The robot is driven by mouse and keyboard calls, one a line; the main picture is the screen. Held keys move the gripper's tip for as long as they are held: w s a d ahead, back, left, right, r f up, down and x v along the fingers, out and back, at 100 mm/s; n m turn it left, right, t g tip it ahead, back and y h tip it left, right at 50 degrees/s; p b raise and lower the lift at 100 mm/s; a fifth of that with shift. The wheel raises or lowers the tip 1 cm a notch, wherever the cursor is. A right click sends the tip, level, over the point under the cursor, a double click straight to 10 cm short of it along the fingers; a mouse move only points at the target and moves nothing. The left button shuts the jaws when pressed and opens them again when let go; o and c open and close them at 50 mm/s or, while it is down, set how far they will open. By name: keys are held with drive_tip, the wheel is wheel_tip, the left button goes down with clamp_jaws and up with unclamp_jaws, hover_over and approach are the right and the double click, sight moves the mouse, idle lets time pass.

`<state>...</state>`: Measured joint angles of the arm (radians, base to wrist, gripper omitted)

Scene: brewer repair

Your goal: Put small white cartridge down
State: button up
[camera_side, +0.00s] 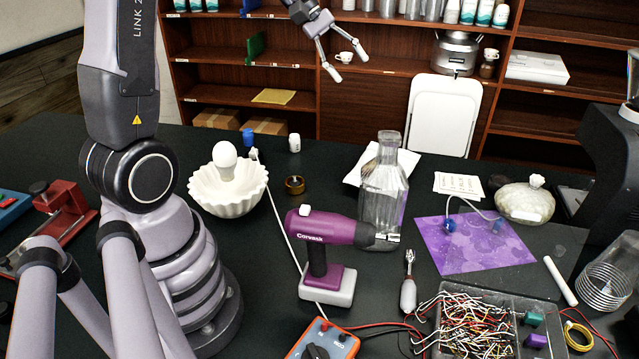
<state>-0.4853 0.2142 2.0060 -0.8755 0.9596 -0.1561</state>
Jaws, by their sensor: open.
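A small white cartridge (294,143) stands upright near the back edge of the dark table, right of a small blue piece (248,137). My gripper (350,68) is at the top of the picture, high above the table and up and to the right of the cartridge. Its two fingers are spread apart. A small white cup-like shape (345,57) shows between the fingers; it seems to be on the shelf behind, but its depth is hard to tell.
A white fluted bowl with a bulb (228,189), a dark ring (294,185) and a glass bottle (383,185) stand near the cartridge. A purple drill (328,250) stands in front. Wooden shelves (390,80) rise behind. The table around the cartridge is mostly clear.

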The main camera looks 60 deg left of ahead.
drive_tip(key=s+d+r+m+y, duration=0.1)
drive_tip(key=s+d+r+m, duration=0.15)
drive_tip(key=s, duration=0.25)
drive_tip(key=s+d+r+m+g+y, duration=0.1)
drive_tip(key=s+d+m, duration=0.2)
drive_tip(key=s, duration=0.1)
drive_tip(key=s+d+r+m+y, duration=0.1)
drive_tip(key=s+d+m, duration=0.15)
drive_tip(key=s, duration=0.25)
drive_tip(key=s+a+m+t+y, duration=0.1)
drive_tip(key=s+m+y, duration=0.2)
drive_tip(key=s, duration=0.6)
drive_tip(key=m, duration=0.2)
drive_tip(key=shift+s+a+f+m, duration=0.15)
drive_tip(key=shift+s+m, duration=0.15)
drive_tip(key=shift+s, duration=0.05)
